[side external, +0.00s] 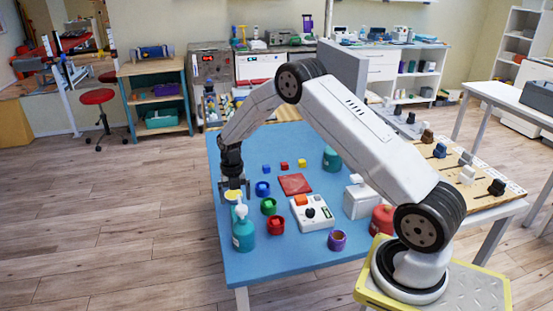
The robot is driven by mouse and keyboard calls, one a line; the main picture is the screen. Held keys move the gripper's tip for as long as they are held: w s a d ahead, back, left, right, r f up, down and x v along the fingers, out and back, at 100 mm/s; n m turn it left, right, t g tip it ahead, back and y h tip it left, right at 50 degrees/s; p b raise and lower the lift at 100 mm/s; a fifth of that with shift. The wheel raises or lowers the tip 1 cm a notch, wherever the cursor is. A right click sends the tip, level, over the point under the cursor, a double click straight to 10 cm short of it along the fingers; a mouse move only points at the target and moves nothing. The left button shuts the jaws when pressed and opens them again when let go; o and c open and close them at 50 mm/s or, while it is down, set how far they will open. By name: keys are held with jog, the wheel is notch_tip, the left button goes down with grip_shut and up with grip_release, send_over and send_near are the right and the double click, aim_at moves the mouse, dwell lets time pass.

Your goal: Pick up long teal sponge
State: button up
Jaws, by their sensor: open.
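My gripper (234,188) points down over the left edge area of the blue table (292,251). It is open, and I see nothing held in it. A yellow round thing (233,195) lies just below the fingers; I cannot tell whether they touch it. I cannot make out a long teal sponge for certain. The teal things I see are a pump bottle (243,234) in front of my gripper, at the table's front left, and a rounded teal container (332,158) towards the back right. The bottle may hide something behind it.
Blue (262,189), green (268,206) and red (276,226) cups stand right of my gripper. The table's front middle is fairly clear.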

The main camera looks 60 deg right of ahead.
jog(key=shift+s+a+f, duration=0.1)
jog(key=shift+s+f, duration=0.1)
jog(key=shift+f, duration=1.7)
jog(key=shift+s+a+f, duration=0.1)
jog(key=shift+s+f, duration=0.1)
jog(key=shift+f, duration=1.65)
jog(key=c, duration=1.2)
